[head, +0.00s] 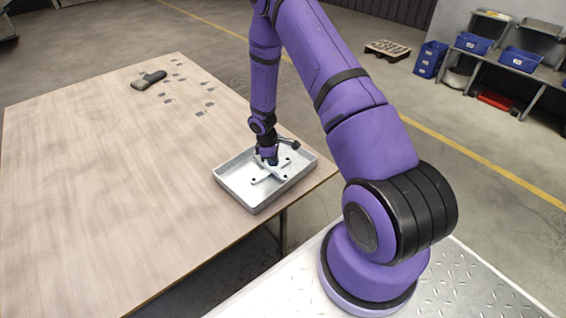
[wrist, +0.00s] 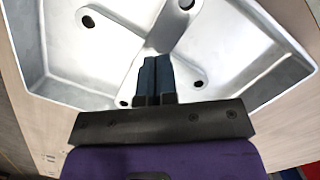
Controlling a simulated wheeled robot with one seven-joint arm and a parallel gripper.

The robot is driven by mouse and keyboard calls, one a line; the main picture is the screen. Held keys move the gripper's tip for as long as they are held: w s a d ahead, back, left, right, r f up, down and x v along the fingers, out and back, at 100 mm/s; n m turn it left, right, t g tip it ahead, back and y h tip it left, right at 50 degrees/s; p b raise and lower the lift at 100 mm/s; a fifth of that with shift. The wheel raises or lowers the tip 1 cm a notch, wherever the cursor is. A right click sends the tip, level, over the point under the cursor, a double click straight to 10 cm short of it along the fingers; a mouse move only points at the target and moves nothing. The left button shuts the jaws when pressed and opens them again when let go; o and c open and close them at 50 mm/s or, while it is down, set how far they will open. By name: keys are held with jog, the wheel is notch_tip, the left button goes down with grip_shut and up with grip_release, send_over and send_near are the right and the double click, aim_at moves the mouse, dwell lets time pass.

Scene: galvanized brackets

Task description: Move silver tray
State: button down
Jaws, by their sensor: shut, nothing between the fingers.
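The silver tray (head: 259,199) sits flat on the wooden table near its right corner in the head view. My gripper (head: 270,162) points down at the middle of the tray. Whether the fingertips touch the rib cannot be told.
The wooden table (head: 110,170) is mostly bare to the left of the tray. A dark handheld tool (head: 150,80) and several small metal brackets (head: 200,113) lie at its far end. Blue bins (head: 430,59) and a shelf stand at the back right, away from the table.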

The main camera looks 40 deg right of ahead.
aim_at(302, 170)
jog(key=s+d, duration=0.7)
jog(key=shift+s+d, duration=0.15)
jog(key=shift+d, duration=0.05)
jog(key=shift+s+d+f, duration=0.1)
jog(key=shift+s+f, duration=0.05)
jog(key=shift+f, duration=0.55)
jog(key=shift+s+f, duration=0.1)
